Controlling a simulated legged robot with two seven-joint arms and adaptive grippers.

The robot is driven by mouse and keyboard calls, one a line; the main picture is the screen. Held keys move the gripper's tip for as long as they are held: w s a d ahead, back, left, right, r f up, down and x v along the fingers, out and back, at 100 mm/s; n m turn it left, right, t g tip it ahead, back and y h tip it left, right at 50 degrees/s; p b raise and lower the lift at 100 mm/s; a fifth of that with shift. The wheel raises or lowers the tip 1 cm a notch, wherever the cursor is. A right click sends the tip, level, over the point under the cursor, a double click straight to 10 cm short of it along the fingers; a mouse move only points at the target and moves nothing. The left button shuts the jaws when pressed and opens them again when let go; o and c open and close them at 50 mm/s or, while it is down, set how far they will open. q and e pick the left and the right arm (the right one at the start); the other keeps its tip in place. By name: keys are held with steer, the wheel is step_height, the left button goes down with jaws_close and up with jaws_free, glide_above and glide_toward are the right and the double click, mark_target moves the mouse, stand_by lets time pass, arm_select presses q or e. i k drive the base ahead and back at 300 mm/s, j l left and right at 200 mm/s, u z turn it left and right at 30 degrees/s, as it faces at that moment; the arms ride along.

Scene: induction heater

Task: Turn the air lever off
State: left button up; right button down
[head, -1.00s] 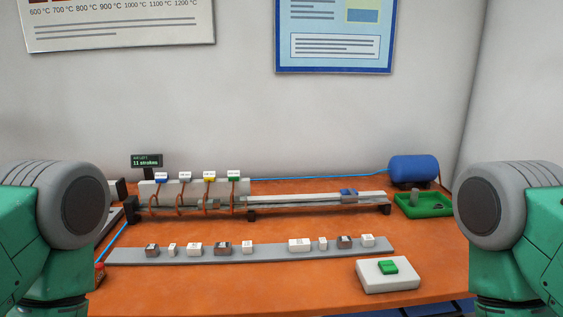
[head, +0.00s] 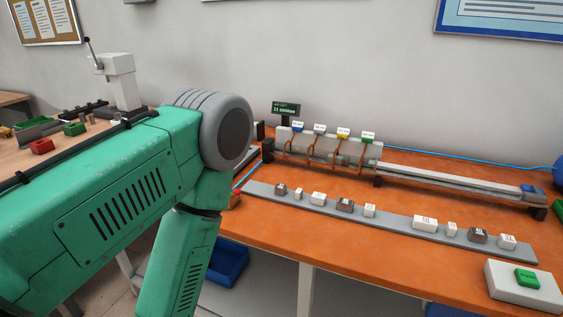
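I cannot make out the air lever in the head view. A blue air line (head: 448,156) runs along the back of the orange bench to a blue tank (head: 559,176), cut off at the right edge. Another stretch of blue line (head: 250,172) shows at the left end of the heater (head: 330,148), where my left arm covers part of the bench. My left arm fills the left and middle of the view and bends downward. Neither of my grippers is in view.
A grey strip (head: 390,221) with several small labelled blocks lies along the bench. A white box (head: 502,284) with a green button (head: 527,278) is at the front right. A rail (head: 450,180) extends right from the heater. A lever press (head: 122,85) stands on a wooden table at left.

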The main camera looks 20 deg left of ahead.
mark_target(238, 191)
steer(key=j+u, duration=0.15)
steer(key=u, duration=0.9)
steer(key=k+j, duration=0.05)
